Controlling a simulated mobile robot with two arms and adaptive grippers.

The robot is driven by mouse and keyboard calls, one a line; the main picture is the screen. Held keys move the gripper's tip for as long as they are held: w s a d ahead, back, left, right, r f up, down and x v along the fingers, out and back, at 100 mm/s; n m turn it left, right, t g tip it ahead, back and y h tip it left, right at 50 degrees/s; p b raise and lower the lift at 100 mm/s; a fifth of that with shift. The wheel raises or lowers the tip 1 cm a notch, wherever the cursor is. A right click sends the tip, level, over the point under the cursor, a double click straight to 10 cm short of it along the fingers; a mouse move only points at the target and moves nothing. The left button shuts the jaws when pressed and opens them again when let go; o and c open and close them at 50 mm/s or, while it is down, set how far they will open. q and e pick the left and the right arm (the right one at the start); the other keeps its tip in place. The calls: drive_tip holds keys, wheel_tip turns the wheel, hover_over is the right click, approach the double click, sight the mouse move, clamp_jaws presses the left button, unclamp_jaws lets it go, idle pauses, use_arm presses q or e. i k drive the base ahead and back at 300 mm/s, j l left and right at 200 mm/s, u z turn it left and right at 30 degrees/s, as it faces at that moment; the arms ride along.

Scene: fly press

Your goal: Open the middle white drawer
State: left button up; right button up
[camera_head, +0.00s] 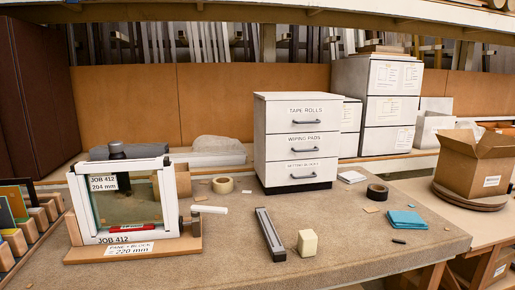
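A white three-drawer cabinet (258,140) stands on the workbench near the middle of the view. Its front faces me, turned slightly. The middle white drawer (312,140), labelled WIPING PADS, is closed and has a dark bar handle (303,149). The top drawer (311,104) is labelled TAPE ROLLS and is closed. The bottom drawer (311,164) has a label that seems to read SETTING BLOCKS and is closed too. Neither of my grippers shows in the head view.
A white frame (80,205) on a wooden base stands at left. A dark channel bar (270,234) and a cream block (307,243) lie before the cabinet. Black tape (377,192) and a blue cloth (407,220) lie right. Bench surface directly before the drawers is mostly clear.

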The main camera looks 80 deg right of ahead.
sight(278, 147)
drive_tip(key=z, duration=3.1)
